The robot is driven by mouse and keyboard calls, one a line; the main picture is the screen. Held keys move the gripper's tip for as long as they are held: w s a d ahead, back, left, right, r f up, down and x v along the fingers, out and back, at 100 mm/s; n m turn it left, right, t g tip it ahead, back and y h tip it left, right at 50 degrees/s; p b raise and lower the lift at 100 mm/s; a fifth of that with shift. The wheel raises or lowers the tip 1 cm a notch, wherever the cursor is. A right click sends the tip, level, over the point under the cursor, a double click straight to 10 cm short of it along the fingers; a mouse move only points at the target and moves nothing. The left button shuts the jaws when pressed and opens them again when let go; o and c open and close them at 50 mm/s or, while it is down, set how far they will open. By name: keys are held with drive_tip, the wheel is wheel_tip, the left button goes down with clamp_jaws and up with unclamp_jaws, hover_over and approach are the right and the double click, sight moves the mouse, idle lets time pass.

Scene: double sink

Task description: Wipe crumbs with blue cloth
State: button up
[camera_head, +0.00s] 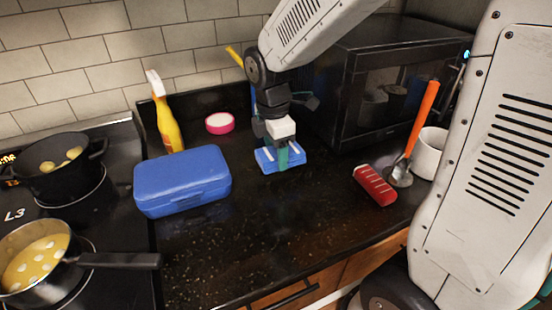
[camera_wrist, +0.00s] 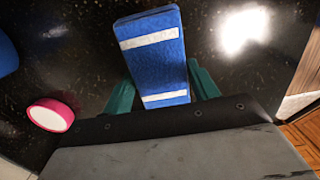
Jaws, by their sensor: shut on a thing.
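The blue cloth (camera_head: 266,163) with white stripes is at the back middle of the dark counter. My gripper (camera_head: 284,157) points down and is shut on it. In the wrist view the cloth (camera_wrist: 155,65) looks like a folded pad between the two teal fingers of my gripper (camera_wrist: 160,92). I cannot tell whether the cloth touches the counter. Small pale crumbs (camera_head: 207,246) appear as scattered specks on the counter's front left part, in front of the blue box. They are hard to tell from the counter's own speckle.
A closed blue box (camera_head: 183,180) stands left of the cloth. A yellow spray bottle (camera_head: 168,122) and pink round item (camera_head: 219,123) are behind. A red brush (camera_head: 375,185), an orange-handled utensil (camera_head: 423,115), a white mug (camera_head: 431,152) and a microwave (camera_head: 385,85) are right. A pan handle (camera_head: 120,260) overhangs the left.

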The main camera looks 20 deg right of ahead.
sight(276, 153)
drive_tip(key=shift+r, duration=0.65)
drive_tip(key=shift+r, duration=1.45)
drive_tip(key=shift+s, duration=0.1)
